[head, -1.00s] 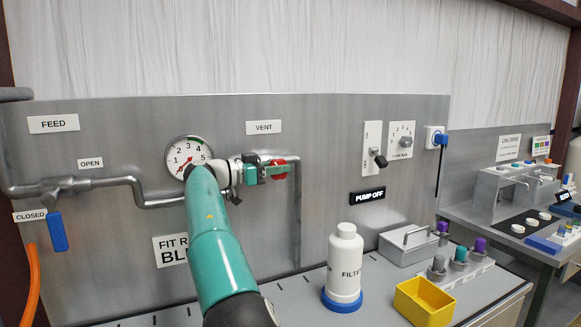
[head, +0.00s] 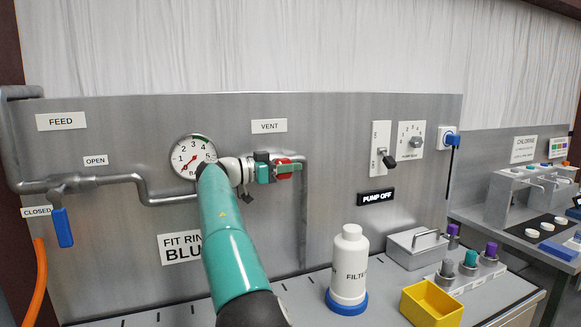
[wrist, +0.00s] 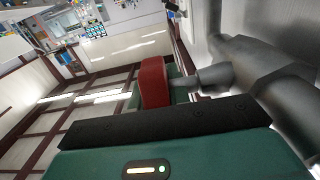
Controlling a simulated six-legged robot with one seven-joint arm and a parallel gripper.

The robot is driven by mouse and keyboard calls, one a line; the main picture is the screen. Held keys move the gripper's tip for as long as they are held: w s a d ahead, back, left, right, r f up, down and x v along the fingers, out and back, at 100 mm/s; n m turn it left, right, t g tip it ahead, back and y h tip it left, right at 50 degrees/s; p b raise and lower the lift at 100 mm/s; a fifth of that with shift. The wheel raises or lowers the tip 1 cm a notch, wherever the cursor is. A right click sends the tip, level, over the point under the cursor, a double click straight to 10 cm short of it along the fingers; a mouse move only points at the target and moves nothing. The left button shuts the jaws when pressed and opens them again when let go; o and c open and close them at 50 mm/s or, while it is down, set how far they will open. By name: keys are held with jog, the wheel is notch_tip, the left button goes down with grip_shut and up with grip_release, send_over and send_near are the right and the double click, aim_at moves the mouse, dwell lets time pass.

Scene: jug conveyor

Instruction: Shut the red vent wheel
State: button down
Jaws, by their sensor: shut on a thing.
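The red vent wheel (head: 291,168) sits on the vent pipe (head: 303,215) under the VENT label (head: 269,126) in the head view. My gripper (head: 274,170) is at the wheel, with its teal fingers shut on it. In the wrist view the red wheel (wrist: 154,82) shows between the fingers, beside the grey valve stem (wrist: 213,76) and pipe. Part of the wheel is hidden by the fingers, and its turn position cannot be told.
A pressure gauge (head: 193,157) is left of my gripper, partly behind my arm. The blue feed lever (head: 62,228) hangs down at left. A white filter bottle (head: 348,265) and a yellow bin (head: 432,302) stand on the bench. A PUMP OFF display (head: 375,197) is on the panel.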

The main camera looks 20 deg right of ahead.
jog(key=shift+y, duration=0.8)
jog(key=c, duration=1.6)
grip_release()
jog(key=shift+f, duration=0.1)
